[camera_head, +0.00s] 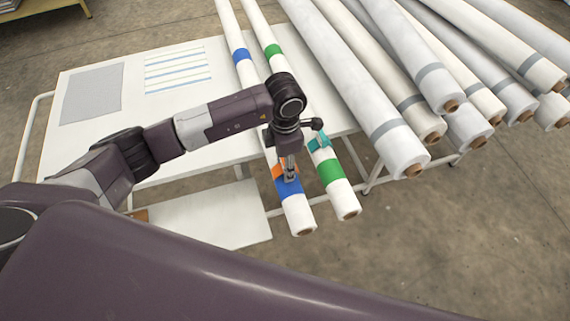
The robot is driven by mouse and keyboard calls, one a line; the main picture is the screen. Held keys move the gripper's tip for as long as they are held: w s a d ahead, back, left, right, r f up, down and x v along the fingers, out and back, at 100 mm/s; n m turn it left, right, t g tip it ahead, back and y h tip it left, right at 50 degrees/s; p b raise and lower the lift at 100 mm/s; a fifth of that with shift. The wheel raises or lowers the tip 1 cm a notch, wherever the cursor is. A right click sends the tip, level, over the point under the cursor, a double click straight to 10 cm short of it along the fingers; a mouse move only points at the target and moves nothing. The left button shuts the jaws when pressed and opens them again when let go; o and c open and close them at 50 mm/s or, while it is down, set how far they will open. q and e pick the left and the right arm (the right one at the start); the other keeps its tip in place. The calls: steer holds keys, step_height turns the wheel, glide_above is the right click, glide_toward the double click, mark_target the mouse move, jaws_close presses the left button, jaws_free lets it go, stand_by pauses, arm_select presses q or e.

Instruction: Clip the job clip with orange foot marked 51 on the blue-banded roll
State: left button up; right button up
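The blue-banded roll (299,217) is white and reaches past the table's near edge, with a blue band (287,187) near its near end and another farther back. An orange piece (277,171), which looks like the orange-footed clip, shows at the far edge of the near blue band. My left gripper (290,177) points down right over this band and hides part of the clip. Its fingers look close together, but I cannot tell whether they hold the clip or whether the clip grips the roll. The mark 51 is not readable. My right gripper is not in view.
A green-banded roll (344,200) lies close on the right, with a teal clip (319,142) beside its near band. Several larger grey-banded rolls (395,147) fill the right. The white table (100,150) carries a grey sheet (92,93) and a striped sheet (178,70).

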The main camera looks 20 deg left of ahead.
arm_select(q)
steer(key=shift+s+f+b, duration=0.2)
steer(key=shift+f+b, duration=0.05)
steer(key=shift+f, duration=0.3)
steer(key=shift+s+f+b, duration=0.15)
steer(key=shift+f+b, duration=0.1)
steer(key=shift+f, duration=0.3)
steer(key=shift+c, duration=0.2)
stand_by(0.4)
steer(key=o, duration=1.2)
steer(key=shift+w, duration=0.1)
steer(key=shift+c, duration=0.2)
steer(key=shift+w+r, duration=0.1)
steer(key=shift+r, duration=0.05)
steer(key=o, duration=0.8)
steer(key=shift+w, duration=0.1)
steer(key=shift+o, duration=0.2)
steer(key=shift+r, duration=0.25)
